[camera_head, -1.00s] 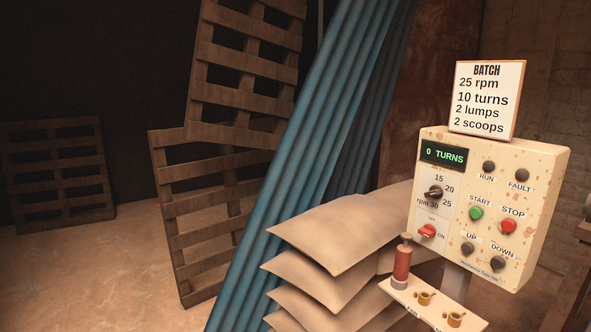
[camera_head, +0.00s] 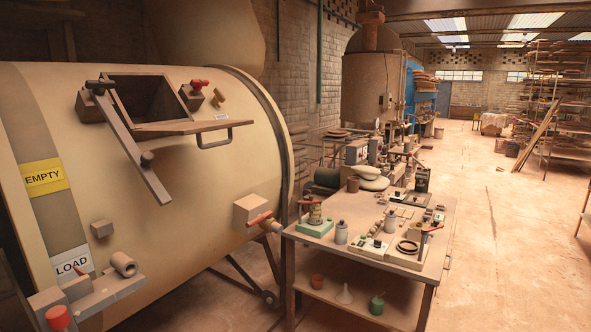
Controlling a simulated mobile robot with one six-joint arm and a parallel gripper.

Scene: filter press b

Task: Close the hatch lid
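The hatch opening (camera_head: 143,97) is on the upper side of a large cream drum (camera_head: 150,190) at the left, and its dark inside shows. The hatch lid (camera_head: 180,127) is open. It sticks out from the opening's lower edge, seen nearly edge-on, with a bar handle (camera_head: 228,138) on its outer edge. A red-handled part (camera_head: 197,88) sits at the opening's upper right. My gripper is not in view.
A table (camera_head: 440,240) crowded with tools and jars stands right of the drum, with a lower shelf. A small grey ledge (camera_head: 100,295) juts out at lower left. Shelving (camera_head: 560,100) stands far right. The floor (camera_head: 500,220) right of the table is clear.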

